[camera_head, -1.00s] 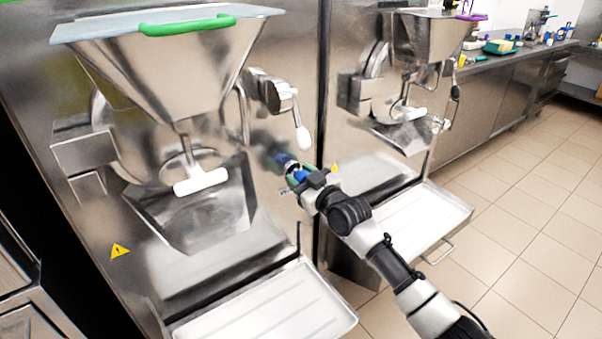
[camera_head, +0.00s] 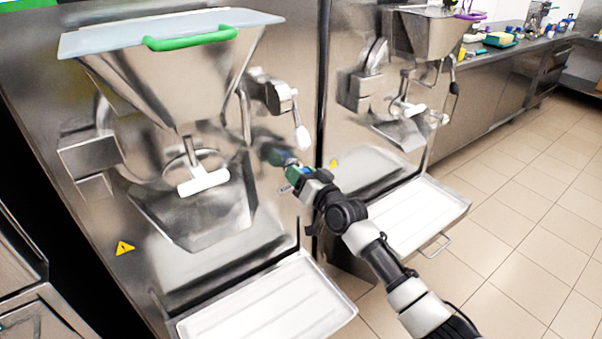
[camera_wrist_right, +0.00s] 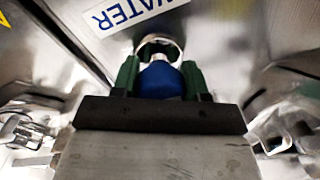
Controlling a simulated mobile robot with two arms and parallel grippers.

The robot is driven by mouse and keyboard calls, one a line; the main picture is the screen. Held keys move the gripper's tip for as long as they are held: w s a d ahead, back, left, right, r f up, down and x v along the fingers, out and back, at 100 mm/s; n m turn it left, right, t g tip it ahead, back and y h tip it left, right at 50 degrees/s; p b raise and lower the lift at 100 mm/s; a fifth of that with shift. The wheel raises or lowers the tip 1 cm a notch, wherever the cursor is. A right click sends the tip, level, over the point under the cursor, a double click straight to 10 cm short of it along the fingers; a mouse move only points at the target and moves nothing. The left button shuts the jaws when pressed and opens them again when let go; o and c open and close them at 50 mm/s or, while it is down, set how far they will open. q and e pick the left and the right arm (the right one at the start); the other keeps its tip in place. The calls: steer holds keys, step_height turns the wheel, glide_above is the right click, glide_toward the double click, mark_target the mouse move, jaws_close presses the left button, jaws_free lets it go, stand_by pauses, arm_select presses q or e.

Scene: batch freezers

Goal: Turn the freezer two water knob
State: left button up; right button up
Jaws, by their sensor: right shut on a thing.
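The water knob is blue and shows in the right wrist view (camera_wrist_right: 161,80), in front of a round metal fitting under a "WATER" label (camera_wrist_right: 130,12). My right gripper (camera_wrist_right: 158,78) has its green fingers on both sides of the knob and is shut on it. In the head view the right gripper (camera_head: 293,174) is at the front of the left machine (camera_head: 175,90), the one with the green-handled hopper, low on its right side. The fingers mostly hide the knob there. My left gripper is in neither view.
A white lever (camera_head: 302,136) hangs just above the gripper. A white-bottomed tray (camera_head: 265,305) sticks out below. The second machine (camera_head: 425,40) and its tray (camera_head: 420,210) stand to the right. Tiled floor is clear at the far right.

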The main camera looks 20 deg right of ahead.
stand_by(0.5)
steer(key=o, duration=0.9)
steer(key=shift+o, duration=0.2)
steer(key=shift+s, duration=0.1)
steer(key=v, duration=1)
steer(key=shift+s, duration=0.35)
steer(key=shift+d+f, duration=0.1)
